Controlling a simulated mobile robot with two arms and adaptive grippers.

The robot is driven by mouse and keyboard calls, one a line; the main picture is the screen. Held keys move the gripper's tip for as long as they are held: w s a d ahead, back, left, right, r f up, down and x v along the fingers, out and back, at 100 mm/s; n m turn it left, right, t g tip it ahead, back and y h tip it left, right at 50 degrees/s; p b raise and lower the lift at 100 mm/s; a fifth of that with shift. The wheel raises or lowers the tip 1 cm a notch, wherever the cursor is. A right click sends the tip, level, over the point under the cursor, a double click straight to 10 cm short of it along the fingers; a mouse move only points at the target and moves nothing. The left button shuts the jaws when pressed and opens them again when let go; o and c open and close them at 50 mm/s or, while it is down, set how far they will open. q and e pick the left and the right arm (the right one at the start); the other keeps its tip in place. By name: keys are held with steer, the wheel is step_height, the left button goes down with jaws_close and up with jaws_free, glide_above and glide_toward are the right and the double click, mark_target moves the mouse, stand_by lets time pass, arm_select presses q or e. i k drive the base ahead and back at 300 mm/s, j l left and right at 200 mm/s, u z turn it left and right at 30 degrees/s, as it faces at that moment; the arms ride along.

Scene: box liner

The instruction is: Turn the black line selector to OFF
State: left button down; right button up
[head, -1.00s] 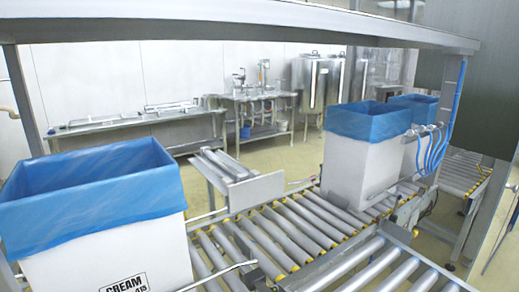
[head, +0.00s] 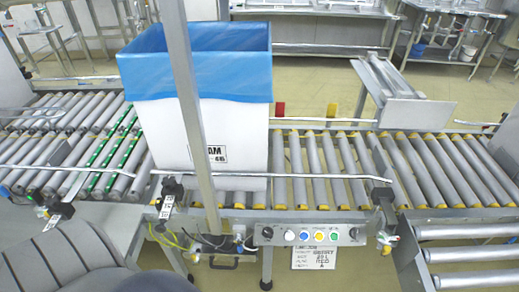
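A grey control panel (head: 310,235) is mounted on the front side of the roller conveyor, low in the middle of the head view. A black selector knob (head: 267,233) is at its left end, beside several coloured buttons. Another small dark control (head: 354,232) is at its right end. The knob's pointer direction and the panel lettering are too small to read, so I cannot tell which is the line selector or how it is set. Neither of my grippers is in view.
A white box with a blue liner (head: 200,62) stands on the roller conveyor (head: 420,170) behind a grey upright post (head: 183,100). A guide rail (head: 330,177) runs above the panel. A label card (head: 314,257) and cables (head: 165,238) hang below. A dark ribbed shape fills the lower left.

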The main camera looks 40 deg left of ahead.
mark_target(268, 232)
steer(key=u, duration=1.25)
